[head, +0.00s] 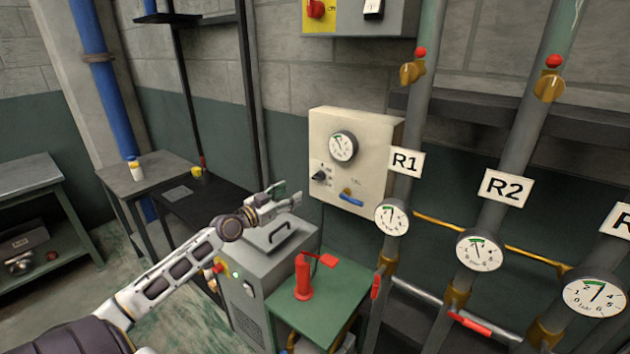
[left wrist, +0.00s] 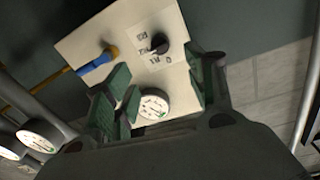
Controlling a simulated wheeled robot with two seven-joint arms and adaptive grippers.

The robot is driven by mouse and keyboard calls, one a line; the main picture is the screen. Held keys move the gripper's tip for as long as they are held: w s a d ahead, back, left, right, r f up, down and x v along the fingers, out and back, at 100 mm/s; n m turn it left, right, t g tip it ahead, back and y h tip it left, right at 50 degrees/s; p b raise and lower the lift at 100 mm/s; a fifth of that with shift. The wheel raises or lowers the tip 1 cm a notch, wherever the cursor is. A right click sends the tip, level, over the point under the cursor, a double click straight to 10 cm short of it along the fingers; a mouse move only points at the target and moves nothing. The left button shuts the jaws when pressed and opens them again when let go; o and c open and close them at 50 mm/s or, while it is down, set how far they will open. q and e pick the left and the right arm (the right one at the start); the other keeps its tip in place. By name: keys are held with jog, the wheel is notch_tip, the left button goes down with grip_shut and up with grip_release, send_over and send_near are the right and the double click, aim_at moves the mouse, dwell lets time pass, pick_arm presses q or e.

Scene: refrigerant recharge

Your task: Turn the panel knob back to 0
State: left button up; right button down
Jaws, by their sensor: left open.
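The panel (head: 375,135) is a cream box on the wall with a round gauge (head: 343,146) and a small black panel knob (head: 319,174) below it. The knob also shows in the left wrist view (left wrist: 159,43), with small marks around it; I cannot tell surely which mark it points to. My left gripper (head: 285,195) is open and empty, in front of and to the left of the panel in the head view. In the left wrist view its green-padded fingers (left wrist: 165,78) stand apart, with the knob beyond their tips and the gauge between them. They appear apart from the knob.
A blue-handled valve (head: 350,198) sits low on the panel. Grey pipes with gauges and an R1 sign (head: 405,161) stand to its right. Below are a grey machine (head: 258,262) with a handle and a green-topped stand (head: 335,295) bearing a red cylinder (head: 303,278).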

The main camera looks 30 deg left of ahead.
aim_at(315, 180)
pick_arm(q)
jog(key=shift+w+d+p, duration=0.25)
jog(key=shift+w+p, duration=0.2)
jog(key=shift+w, duration=1.2)
jog(key=shift+w+d+p, duration=0.25)
jog(key=shift+w+p, duration=0.15)
jog(key=shift+w, duration=1.25)
jog(key=shift+w+d+p, duration=0.25)
jog(key=shift+w+p, duration=0.2)
jog(key=shift+w, duration=1.2)
jog(key=shift+w+d, duration=0.2)
jog(key=shift+w, duration=1.45)
jog(key=c, duration=1)
